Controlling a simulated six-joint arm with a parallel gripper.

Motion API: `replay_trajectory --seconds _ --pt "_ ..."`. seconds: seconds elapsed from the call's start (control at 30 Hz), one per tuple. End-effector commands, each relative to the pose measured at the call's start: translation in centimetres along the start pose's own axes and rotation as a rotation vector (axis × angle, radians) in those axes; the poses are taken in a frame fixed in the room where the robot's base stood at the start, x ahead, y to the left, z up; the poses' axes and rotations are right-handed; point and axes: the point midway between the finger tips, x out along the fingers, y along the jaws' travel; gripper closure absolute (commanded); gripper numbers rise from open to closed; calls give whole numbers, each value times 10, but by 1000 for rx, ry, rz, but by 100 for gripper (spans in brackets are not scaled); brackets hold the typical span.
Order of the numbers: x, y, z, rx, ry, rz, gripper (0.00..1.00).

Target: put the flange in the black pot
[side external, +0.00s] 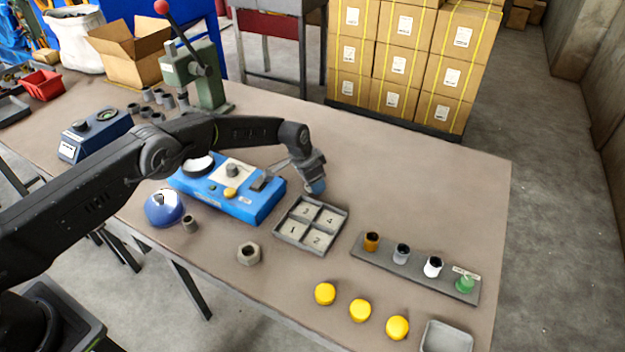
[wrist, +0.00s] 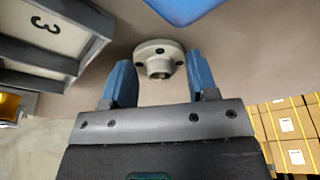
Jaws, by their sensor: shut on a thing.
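The flange (wrist: 159,50) is a pale round disc with small holes and a hub, seen in the wrist view between the blue fingertips. My gripper (wrist: 160,70) is shut on it. In the side view my gripper (side external: 316,187) is above the table, just behind the numbered tray, and the flange cannot be made out there.
The numbered tray (side external: 278,234) lies between my gripper and the rack. A blue device (side external: 247,207) stands left of my gripper. The table's back right is clear.

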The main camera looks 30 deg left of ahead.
Motion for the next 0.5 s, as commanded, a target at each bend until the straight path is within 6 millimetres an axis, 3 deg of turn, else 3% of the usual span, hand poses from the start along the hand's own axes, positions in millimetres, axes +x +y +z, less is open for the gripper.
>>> replay_trajectory --seconds 0.2,0.23,0.5 --pt "3 0 1 0 0 0 77" --pt "4 0 1 0 -1 1 45" --pt "3 0 1 0 -1 0 21"
